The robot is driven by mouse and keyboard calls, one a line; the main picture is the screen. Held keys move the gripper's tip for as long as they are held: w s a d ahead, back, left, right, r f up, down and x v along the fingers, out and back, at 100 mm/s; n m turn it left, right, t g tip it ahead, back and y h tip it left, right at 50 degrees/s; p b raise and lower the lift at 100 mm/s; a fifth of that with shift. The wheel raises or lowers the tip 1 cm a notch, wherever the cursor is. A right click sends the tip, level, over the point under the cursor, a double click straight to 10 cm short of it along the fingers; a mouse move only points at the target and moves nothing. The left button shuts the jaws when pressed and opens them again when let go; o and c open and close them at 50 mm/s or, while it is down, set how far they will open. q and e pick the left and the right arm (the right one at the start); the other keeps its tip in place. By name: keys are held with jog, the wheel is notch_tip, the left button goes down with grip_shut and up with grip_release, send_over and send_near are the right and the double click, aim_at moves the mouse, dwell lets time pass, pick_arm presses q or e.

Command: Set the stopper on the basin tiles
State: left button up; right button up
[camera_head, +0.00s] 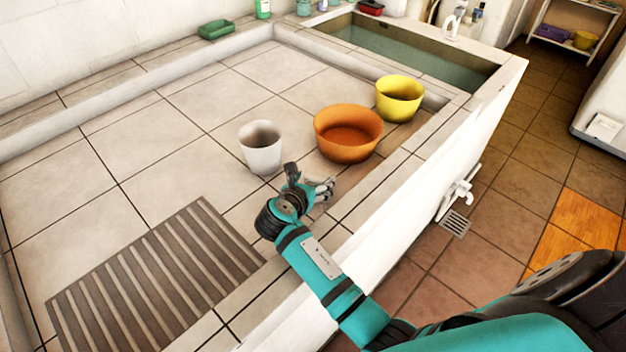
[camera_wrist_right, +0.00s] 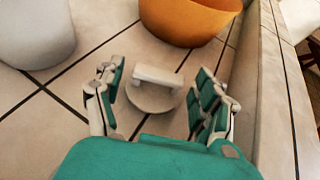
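The stopper (camera_wrist_right: 153,97) is a pale round disc with a bar handle on top, seen in the right wrist view. It appears to lie on the basin tiles (camera_wrist_right: 85,75), handle up. My right gripper (camera_wrist_right: 158,92) is open, with its fingers on either side of the stopper and visible gaps to it. In the head view my right gripper (camera_head: 312,182) is low over the tiles near the front ledge, and I cannot make out the stopper there behind the fingers. My left gripper is not in view.
A white cup (camera_head: 262,155), an orange bowl (camera_head: 347,150) and a yellow bowl (camera_head: 399,108) stand beyond my right gripper. A slatted grey mat (camera_head: 150,275) lies at the left. A water-filled trough (camera_head: 410,55) is at the back. The tiles at left centre are clear.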

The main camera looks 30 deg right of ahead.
jog(key=shift+r, duration=0.1)
jog(key=shift+p+v, duration=5.15)
jog(key=shift+v, duration=0.85)
jog(key=shift+r, duration=0.15)
